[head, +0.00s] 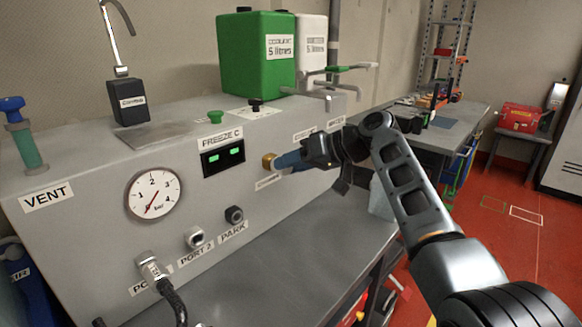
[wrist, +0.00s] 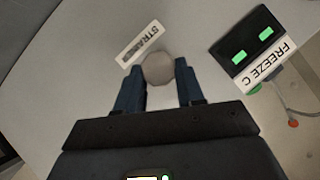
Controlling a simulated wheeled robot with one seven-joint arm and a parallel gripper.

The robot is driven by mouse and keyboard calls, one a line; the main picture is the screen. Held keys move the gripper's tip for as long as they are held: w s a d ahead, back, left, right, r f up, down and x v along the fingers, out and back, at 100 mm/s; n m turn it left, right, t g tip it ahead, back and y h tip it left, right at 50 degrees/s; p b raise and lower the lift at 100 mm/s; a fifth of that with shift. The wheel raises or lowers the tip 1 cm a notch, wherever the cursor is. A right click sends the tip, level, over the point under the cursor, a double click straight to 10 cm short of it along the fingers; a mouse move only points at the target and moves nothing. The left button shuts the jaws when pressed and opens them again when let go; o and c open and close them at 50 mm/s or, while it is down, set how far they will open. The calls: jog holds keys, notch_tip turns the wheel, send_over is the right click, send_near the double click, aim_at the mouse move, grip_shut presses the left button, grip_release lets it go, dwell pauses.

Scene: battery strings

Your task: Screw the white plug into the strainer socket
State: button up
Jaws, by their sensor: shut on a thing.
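The brass strainer socket (head: 268,162) shows on the sloped front of the grey panel in the head view, right of the FREEZE C display. My gripper (head: 285,161) is right up at it, its blue fingers pointing at the panel. In the wrist view the fingers are shut on a round, pale grey-white end, the white plug (wrist: 158,68), beside the STRAINER label (wrist: 141,43). The plug is hidden by the fingers in the head view. The socket is hidden behind the plug in the wrist view, so I cannot tell how deep the plug sits.
The FREEZE C display (head: 223,157) shows two green lights. A gauge (head: 153,193), a hosed coupling (head: 152,268), a PORT 2 fitting (head: 194,238) and a PARK fitting (head: 235,215) lie left along the panel. Green (head: 258,60) and white (head: 312,45) canisters stand on top. The bench below (head: 270,270) is largely clear.

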jog(key=o, duration=1.2)
jog(key=shift+o, duration=0.2)
jog(key=shift+d, duration=0.1)
